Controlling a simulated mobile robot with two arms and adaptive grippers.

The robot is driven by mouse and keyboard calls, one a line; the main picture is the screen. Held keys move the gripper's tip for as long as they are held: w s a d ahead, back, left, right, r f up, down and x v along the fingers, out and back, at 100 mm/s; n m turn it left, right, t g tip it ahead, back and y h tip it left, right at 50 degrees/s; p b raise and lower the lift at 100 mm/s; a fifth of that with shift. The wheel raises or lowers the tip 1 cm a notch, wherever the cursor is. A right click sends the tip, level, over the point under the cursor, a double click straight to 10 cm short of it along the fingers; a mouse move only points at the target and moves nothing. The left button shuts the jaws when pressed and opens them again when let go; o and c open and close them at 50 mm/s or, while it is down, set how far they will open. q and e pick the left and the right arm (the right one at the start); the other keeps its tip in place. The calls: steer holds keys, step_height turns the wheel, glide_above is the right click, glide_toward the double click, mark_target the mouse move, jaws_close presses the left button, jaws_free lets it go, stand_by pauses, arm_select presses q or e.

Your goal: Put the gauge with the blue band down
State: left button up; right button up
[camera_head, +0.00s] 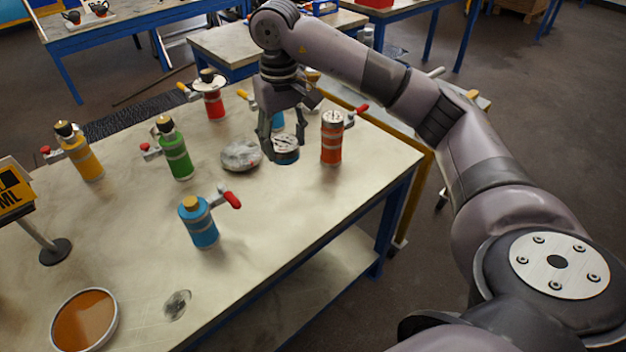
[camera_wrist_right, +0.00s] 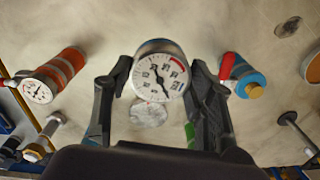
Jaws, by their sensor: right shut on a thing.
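My right gripper (camera_head: 281,148) points down over the table, its fingers shut on a round gauge (camera_head: 287,157). The gauge's side looks dark blue in the head view. In the right wrist view the gauge (camera_wrist_right: 160,72) shows its white dial, black needle and red arc between the fingertips (camera_wrist_right: 158,85). I cannot tell whether its underside touches the table. An orange vessel (camera_head: 331,146) with a gauge on top and a red handle stands just right of the gripper. A blue vessel (camera_head: 276,119) is partly hidden behind the gripper. My left gripper is out of view.
Red (camera_head: 213,104), green (camera_head: 177,158), yellow (camera_head: 84,160) and blue (camera_head: 202,230) vessels stand around. An amber dish (camera_head: 85,320) is at the front left. The front right tabletop is clear.

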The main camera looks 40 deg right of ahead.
steer(key=shift+s+d+f, duration=0.1)
steer(key=shift+s+d, duration=0.05)
steer(key=shift+d, duration=0.5)
steer(key=shift+s+d+f, duration=0.1)
steer(key=shift+s+d, duration=0.05)
steer(key=shift+d, duration=0.45)
step_height(320, 180, down, 19)
steer(key=shift+p, duration=1.2)
steer(key=shift+w+f, duration=0.1)
steer(key=shift+f, duration=0.15)
steer(key=shift+f+b, duration=0.4)
steer(key=shift+b, duration=0.15)
steer(key=o, duration=1.3)
steer(key=shift+o, duration=0.2)
